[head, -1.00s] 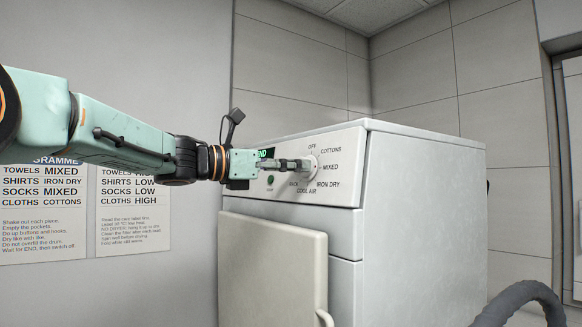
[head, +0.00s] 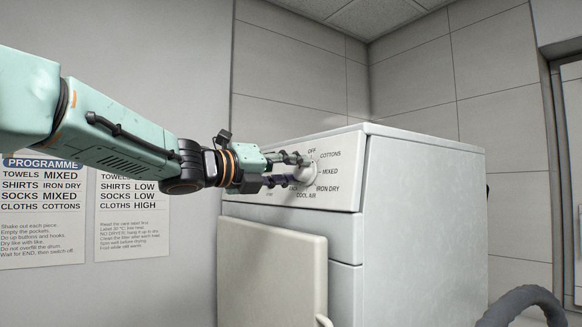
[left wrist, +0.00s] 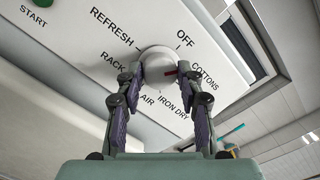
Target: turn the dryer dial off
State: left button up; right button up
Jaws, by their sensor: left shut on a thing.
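The dryer dial (head: 312,173) is a round white knob on the upper front panel of the white dryer. In the left wrist view the dial (left wrist: 157,66) carries a red mark that points right, roughly toward COTTONS. OFF is printed above and to the right of it. My left gripper (head: 304,168) reaches in from the left and is shut on the dial. In the left wrist view its two fingers (left wrist: 154,75) touch the dial's left and right sides. The fingers hide some of the printed settings. My right gripper is not in view.
The dryer body (head: 425,220) fills the middle right. A lighter door panel (head: 272,270) stands on its front below the dial. A green START button (left wrist: 43,3) is at the panel's far end. Programme notices (head: 43,210) hang on the left wall. A grey hose (head: 525,300) curves at lower right.

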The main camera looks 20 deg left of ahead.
pick_arm(q)
jog(key=n+y+p, duration=0.1)
jog(key=n, duration=0.3)
jog(key=shift+d+f+p, duration=0.1)
jog(key=shift+p, duration=0.25)
jog(key=shift+n+y, duration=0.6)
jog(key=shift+n, duration=1.5)
jog(key=o, duration=0.8)
jog(key=shift+s, duration=0.1)
jog(key=o, duration=0.3)
jog(key=shift+o, duration=0.3)
jog(key=shift+r, duration=0.2)
